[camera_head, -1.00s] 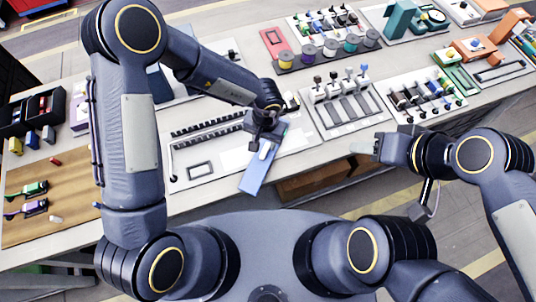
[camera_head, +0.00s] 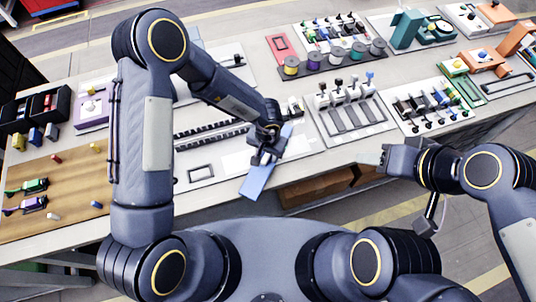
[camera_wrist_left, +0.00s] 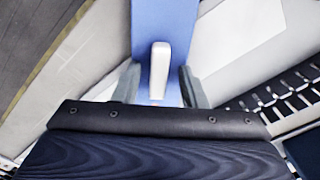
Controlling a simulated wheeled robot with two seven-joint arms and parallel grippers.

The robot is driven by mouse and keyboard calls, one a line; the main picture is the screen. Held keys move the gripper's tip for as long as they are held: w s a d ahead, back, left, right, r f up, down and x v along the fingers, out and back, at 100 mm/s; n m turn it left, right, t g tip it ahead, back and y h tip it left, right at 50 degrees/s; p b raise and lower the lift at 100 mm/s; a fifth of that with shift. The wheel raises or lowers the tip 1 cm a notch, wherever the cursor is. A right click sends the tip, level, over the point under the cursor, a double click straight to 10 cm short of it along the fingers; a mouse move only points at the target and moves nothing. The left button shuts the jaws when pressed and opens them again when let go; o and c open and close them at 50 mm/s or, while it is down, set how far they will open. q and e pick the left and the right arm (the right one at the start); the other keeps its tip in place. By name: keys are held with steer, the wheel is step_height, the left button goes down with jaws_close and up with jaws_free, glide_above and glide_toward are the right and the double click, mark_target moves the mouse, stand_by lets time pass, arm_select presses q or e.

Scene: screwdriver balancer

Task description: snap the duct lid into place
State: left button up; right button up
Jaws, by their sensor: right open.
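The duct lid is a long blue strip (camera_head: 256,184) lying slanted at the table's front edge, its near end reaching past the edge. A white tab (camera_wrist_left: 159,68) stands on it in the left wrist view. My left gripper (camera_head: 262,153) is over the lid, hiding its middle in the head view. In the left wrist view its two fingers (camera_wrist_left: 160,84) straddle the tab, with blue visible on both sides of it. The slotted duct (camera_head: 212,134) lies on a white board behind and left of the lid. My right gripper (camera_head: 385,157) is open and empty in front of the table.
A small black frame (camera_head: 201,174) lies on the board left of the lid. A lever station (camera_head: 345,105) stands to the right. A wooden board with toy cars (camera_head: 28,186) is at far left. Spools (camera_head: 334,50) stand behind.

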mark_target(267, 155)
arm_select(q)
steer(key=shift+s+a+f, duration=0.2)
steer(key=shift+s+f, duration=0.35)
steer(key=shift+f, duration=0.3)
steer(key=c, duration=0.8)
steer(key=shift+r+p, duration=0.35)
steer(key=shift+r, duration=0.15)
jaws_close()
steer(key=shift+w+d+r+p, duration=0.1)
steer(key=shift+w+r+p, duration=0.2)
steer(key=shift+r+p, duration=0.25)
step_height(267, 155, up, 2)
steer(key=shift+d+r, duration=0.1)
steer(key=shift+r, duration=0.05)
steer(key=shift+w+r, duration=0.1)
steer(key=shift+r, duration=1.5)
